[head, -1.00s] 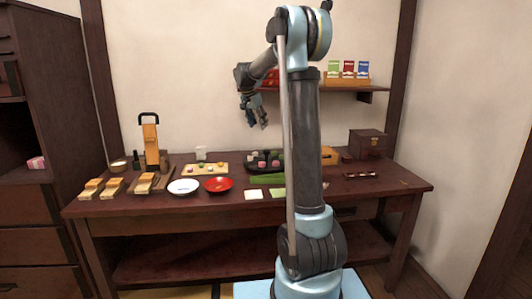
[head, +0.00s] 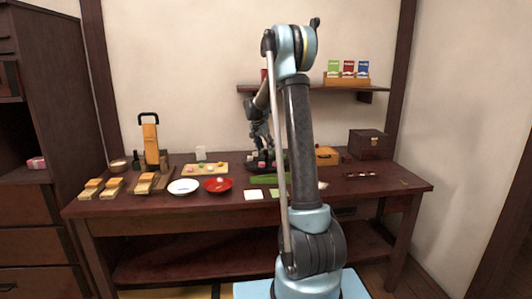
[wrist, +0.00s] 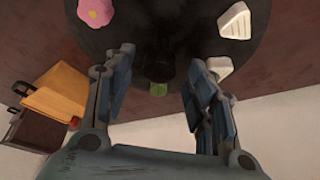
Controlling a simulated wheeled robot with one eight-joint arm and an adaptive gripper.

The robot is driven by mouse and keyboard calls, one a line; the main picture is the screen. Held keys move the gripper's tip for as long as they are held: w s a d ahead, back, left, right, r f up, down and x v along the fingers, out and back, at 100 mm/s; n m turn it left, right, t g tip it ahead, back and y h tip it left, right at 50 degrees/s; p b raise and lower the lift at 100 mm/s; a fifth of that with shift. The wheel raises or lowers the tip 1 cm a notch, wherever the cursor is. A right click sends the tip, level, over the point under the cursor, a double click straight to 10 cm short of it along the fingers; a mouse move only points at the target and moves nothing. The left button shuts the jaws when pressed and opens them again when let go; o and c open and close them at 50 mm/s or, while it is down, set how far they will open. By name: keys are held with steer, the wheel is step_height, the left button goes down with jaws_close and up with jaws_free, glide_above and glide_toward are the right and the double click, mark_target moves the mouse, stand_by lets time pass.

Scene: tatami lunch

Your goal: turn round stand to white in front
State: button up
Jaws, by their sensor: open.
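The round stand (wrist: 165,22) is a black disc with a dark raised piece at its middle. It carries a pink flower-shaped sweet (wrist: 95,12), a white triangular piece (wrist: 235,21), a second pale piece (wrist: 220,67) and a small green piece (wrist: 158,89). In the head view the stand (head: 249,167) is at the back middle of the table, partly hidden by my arm. My gripper (head: 261,150) points down over it. In the wrist view my gripper (wrist: 161,58) is open, its fingers apart over the disc with the dark middle piece between them. Contact is unclear.
A red bowl (head: 218,185), a white plate (head: 184,187) and a board of sweets (head: 205,170) are left of the stand. A wooden box (head: 327,156) is to its right. A wall shelf (head: 310,88) hangs above. A green leaf-like piece (head: 266,180) lies in front.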

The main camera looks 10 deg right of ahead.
steer(key=shift+x, duration=0.85)
jaws_close()
steer(key=shift+a, duration=0.1)
steer(key=shift+a, duration=0.1)
